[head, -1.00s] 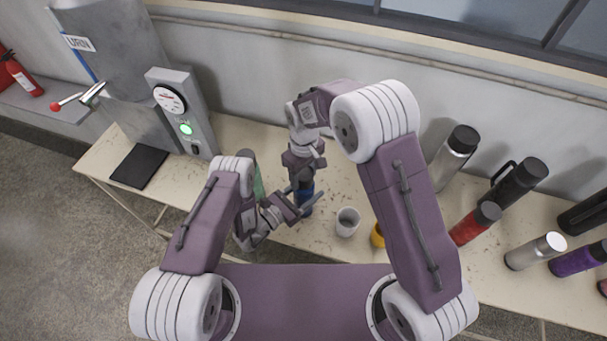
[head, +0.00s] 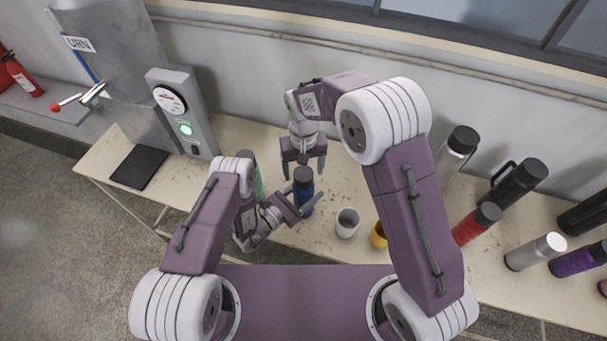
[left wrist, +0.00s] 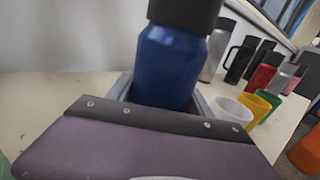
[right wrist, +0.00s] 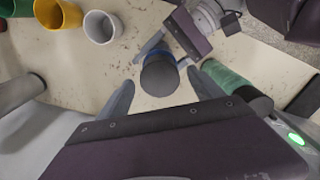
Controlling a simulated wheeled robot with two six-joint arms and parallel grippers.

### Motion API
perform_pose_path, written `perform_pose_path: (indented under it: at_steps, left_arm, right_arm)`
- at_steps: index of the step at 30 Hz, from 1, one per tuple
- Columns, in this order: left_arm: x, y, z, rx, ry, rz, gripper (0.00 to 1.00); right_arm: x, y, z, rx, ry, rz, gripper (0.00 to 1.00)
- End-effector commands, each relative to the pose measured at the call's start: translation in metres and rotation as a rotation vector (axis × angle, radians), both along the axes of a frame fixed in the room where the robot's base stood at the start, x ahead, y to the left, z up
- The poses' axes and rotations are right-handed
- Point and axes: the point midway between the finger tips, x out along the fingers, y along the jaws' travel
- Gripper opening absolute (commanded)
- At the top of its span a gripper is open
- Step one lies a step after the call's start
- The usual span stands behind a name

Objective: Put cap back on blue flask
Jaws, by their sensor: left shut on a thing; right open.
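The blue flask (head: 306,196) stands upright on the table with its black cap (head: 303,175) on top. In the left wrist view the blue flask (left wrist: 168,66) fills the middle, and the cap (left wrist: 185,12) sits on its neck, cut off by the frame's top. My left gripper (head: 308,206) is shut around the flask's body. My right gripper (head: 304,166) is open just behind and above the cap. In the right wrist view the cap (right wrist: 159,76) shows from above between the spread fingers, apart from both. Whether the cap is fully tightened I cannot tell.
A white cup (head: 347,222) and a yellow cup (head: 377,236) stand right of the flask. A green flask (head: 257,182) stands close on the left. Several flasks, including a red one (head: 475,224), stand at the right. The urn's gauge box (head: 181,112) is at the left.

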Motion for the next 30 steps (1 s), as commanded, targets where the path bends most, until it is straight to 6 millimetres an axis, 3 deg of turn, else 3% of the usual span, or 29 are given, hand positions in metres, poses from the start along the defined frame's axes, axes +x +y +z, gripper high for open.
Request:
perform_pose_path:
  at_steps: [4, 14, 18, 24, 30]
  left_arm:
    - [0.000, 0.000, -0.001, 0.001, 0.001, 0.000, 0.00]
    - [0.000, 0.000, -0.001, 0.001, 0.001, 0.000, 0.00]
    - [0.000, 0.000, 0.000, 0.001, 0.001, 0.000, 0.00]
    - [0.000, 0.000, 0.000, 0.001, 0.001, 0.000, 0.00]
    - [0.000, 0.000, -0.001, 0.001, 0.001, 0.000, 0.00]
  right_arm:
    - [0.000, 0.000, 0.012, 0.000, 0.000, 0.000, 0.76]
    - [-0.001, 0.000, 0.013, -0.001, 0.002, 0.026, 0.74]
    - [-0.005, -0.003, 0.016, -0.009, 0.025, 0.269, 0.74]
    - [-0.004, -0.002, 0.038, -0.004, 0.023, 0.628, 0.74]
    - [0.000, 0.000, 0.048, -0.001, 0.000, 0.648, 0.74]
